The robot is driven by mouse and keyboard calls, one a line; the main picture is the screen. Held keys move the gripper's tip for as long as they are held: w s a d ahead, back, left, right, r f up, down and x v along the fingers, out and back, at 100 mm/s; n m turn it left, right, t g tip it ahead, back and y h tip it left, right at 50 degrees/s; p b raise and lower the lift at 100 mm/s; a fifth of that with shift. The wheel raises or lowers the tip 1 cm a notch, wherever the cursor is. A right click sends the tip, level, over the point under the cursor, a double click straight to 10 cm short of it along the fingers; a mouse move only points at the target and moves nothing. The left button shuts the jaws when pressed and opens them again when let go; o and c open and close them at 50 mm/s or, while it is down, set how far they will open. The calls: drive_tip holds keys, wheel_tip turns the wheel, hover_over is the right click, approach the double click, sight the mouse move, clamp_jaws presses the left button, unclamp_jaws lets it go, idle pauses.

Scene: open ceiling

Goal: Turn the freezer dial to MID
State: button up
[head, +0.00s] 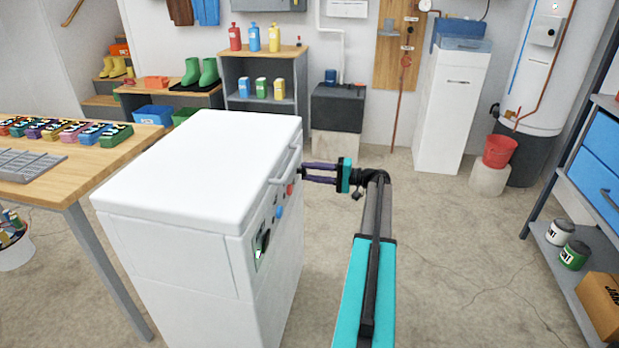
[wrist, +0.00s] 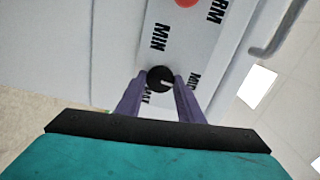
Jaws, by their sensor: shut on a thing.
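The white freezer (head: 190,160) stands left of centre in the head view, with its control panel on its right side. In the wrist view, the round black dial (wrist: 160,78) sits on the panel (wrist: 180,45) between the two purple fingers of my gripper (wrist: 160,80). The labels MIN and MID and a partly covered third label surround the dial. A pale mark on the dial points to the lower right in the picture, roughly toward the MID side.
A red light (head: 290,189) and a blue round part (head: 279,211) are on the panel. The freezer's handle (head: 285,165) juts out near my gripper. A wooden table (head: 120,160) stands to the left and a shelf rack (head: 565,240) to the right. The floor between is clear.

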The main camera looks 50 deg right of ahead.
drive_tip(key=shift+s+a+f+n, duration=0.1)
drive_tip(key=shift+s+f+n, duration=0.05)
drive_tip(key=shift+n, duration=0.25)
drive_tip(key=o, duration=1)
drive_tip(key=shift+o, duration=0.2)
drive_tip(key=p+v, duration=0.2)
drive_tip(key=v, duration=1.1)
drive_tip(key=shift+s+d, duration=0.25)
drive_tip(key=shift+s, duration=0.05)
